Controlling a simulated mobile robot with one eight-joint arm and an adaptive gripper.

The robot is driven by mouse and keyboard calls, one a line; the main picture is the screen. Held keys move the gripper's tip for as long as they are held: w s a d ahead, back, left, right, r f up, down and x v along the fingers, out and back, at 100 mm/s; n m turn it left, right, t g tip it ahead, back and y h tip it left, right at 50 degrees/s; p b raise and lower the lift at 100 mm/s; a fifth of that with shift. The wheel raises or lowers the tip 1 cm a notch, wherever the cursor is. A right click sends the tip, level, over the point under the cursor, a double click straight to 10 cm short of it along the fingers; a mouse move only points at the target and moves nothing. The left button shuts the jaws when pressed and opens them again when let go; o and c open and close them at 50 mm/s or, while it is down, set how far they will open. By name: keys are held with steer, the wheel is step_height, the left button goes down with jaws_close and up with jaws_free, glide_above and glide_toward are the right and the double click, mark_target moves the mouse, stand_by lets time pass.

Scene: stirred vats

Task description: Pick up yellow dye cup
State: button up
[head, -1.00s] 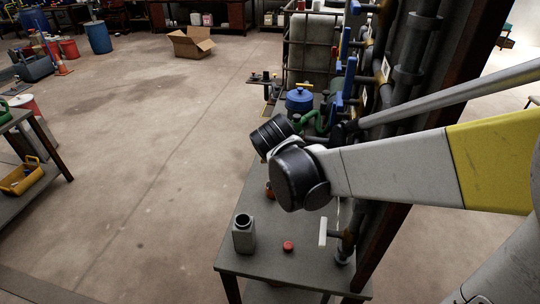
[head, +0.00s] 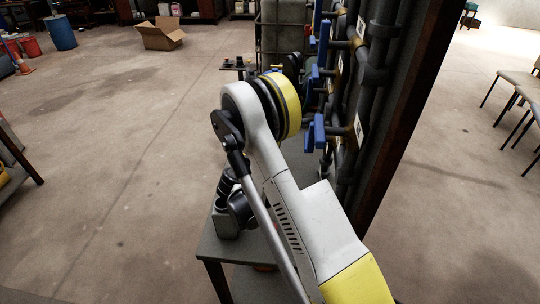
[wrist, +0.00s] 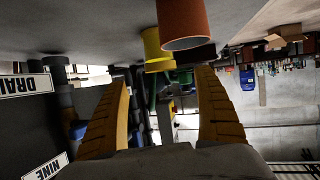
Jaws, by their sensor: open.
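The wrist view is upside down, with the grey bench top along its upper edge. The yellow dye cup (wrist: 152,44) stands on the bench there, ahead of my gripper (wrist: 163,77). Its right side is partly hidden by a nearer orange-brown cup (wrist: 182,24). My gripper's two yellow-brown fingers are spread wide with nothing between them, and the yellow cup appears beyond the fingertips near the middle of the gap. In the head view my arm covers much of the bench, and neither the yellow cup nor my fingers can be made out.
The bench (head: 222,249) stands beside upright pipes with blue valve handles (head: 315,132). A grey bottle (head: 226,226) is partly hidden by my arm. Signs (wrist: 22,86) and pipework lie left in the wrist view. Open floor (head: 110,160) lies left of the bench.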

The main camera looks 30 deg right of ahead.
steer(key=b+x, duration=0.1)
steer(key=x, duration=0.2)
steer(key=shift+f, duration=0.1)
steer(key=b+x, duration=0.2)
steer(key=x, duration=0.3)
steer(key=shift+d+f, duration=0.15)
steer(key=shift+w+d, duration=0.25)
steer(key=shift+w, duration=0.1)
steer(key=c, duration=1.4)
